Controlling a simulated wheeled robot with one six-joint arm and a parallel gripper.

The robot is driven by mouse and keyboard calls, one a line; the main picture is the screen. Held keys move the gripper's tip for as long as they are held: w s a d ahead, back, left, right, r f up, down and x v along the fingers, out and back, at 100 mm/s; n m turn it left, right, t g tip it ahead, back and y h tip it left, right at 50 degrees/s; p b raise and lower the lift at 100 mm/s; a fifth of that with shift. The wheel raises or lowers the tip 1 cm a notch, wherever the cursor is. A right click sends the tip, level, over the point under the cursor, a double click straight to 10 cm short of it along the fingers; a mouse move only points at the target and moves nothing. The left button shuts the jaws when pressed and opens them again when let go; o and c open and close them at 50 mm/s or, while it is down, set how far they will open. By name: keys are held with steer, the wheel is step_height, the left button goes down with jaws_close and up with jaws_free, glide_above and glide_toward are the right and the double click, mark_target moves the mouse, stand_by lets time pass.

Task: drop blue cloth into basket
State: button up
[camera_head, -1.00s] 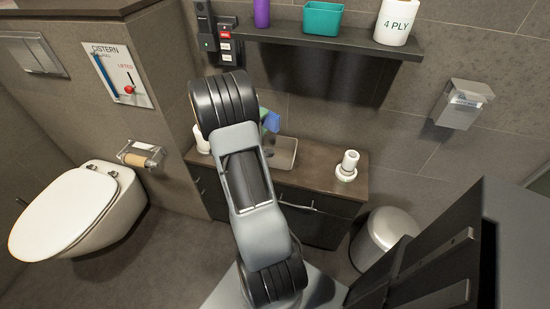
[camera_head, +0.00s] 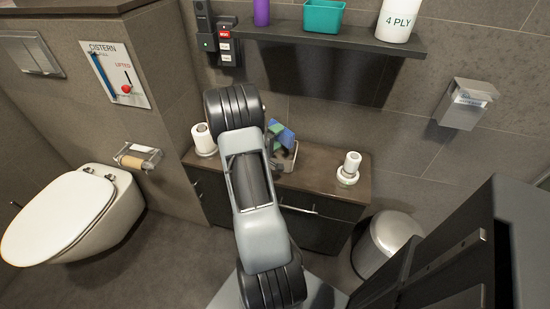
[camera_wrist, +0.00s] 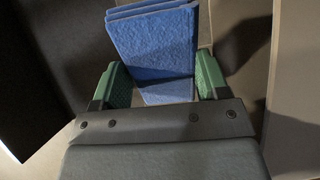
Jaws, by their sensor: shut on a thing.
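The folded blue cloth (camera_wrist: 155,45) sits between the two green fingers of my gripper (camera_wrist: 158,78) in the wrist view. My gripper is shut on it. In the head view the blue cloth (camera_head: 285,137) shows just right of my arm, above the counter.
A white roll on a stand (camera_head: 203,139) is left of my arm, and a white holder (camera_head: 349,168) stands right on the counter (camera_head: 325,168). A shelf (camera_head: 325,38) with a teal box (camera_head: 323,17) hangs above. A bin (camera_head: 387,243) is at lower right.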

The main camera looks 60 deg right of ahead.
steer(key=o, duration=0.9)
steer(key=shift+a+f, duration=0.1)
steer(key=v, duration=1.3)
steer(key=shift+w+a, duration=0.15)
steer(key=shift+a, duration=0.15)
